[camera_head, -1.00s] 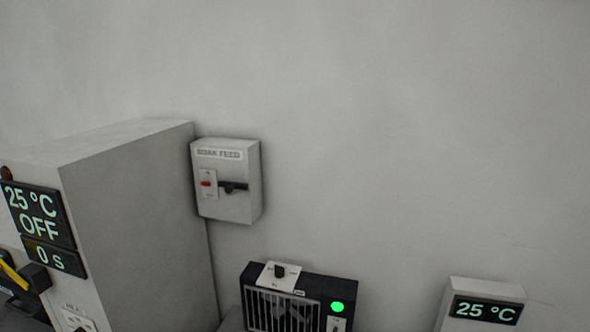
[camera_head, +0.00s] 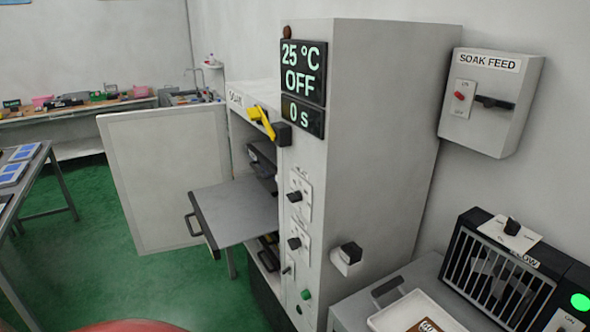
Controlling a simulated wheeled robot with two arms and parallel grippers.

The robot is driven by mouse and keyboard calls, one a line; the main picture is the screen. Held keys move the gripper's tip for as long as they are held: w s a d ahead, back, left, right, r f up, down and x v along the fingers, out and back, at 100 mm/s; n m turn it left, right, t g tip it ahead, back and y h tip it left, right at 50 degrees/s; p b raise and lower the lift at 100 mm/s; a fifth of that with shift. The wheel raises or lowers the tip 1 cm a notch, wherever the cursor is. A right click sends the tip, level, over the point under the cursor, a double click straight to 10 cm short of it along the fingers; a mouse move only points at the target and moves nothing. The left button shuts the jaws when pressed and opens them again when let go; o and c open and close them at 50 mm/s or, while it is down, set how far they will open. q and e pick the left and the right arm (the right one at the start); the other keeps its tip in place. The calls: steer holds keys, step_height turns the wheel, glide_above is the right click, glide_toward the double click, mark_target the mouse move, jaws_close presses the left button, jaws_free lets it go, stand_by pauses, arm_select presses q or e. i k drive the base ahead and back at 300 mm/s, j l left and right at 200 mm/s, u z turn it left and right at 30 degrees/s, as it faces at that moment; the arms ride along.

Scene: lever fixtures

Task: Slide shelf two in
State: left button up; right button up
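A grey shelf (camera_head: 238,212) sticks out of the open front of the tall grey oven cabinet (camera_head: 375,150). It is level, with a dark handle (camera_head: 193,225) on its front edge. I cannot tell its number from the picture. The cabinet's door (camera_head: 165,175) stands wide open to the left. A yellow lever (camera_head: 263,122) sits on the front frame above the shelf. Displays (camera_head: 303,85) read 25 °C, OFF and 0 s. Dark shapes (camera_head: 262,165) show inside the cabinet above the shelf; the inside is partly hidden. Neither of my grippers is in view.
A "SOAK FEED" switch box (camera_head: 490,100) hangs on the wall at right. A barred black unit (camera_head: 510,275) and a white tray (camera_head: 415,312) stand on a lower bench. A table (camera_head: 22,180) is at far left. Green floor (camera_head: 150,285) lies clear before the cabinet.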

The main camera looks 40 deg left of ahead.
mark_target(229, 214)
steer(key=u, duration=2.05)
steer(key=i+j+z, duration=0.5)
steer(key=j+z, duration=0.2)
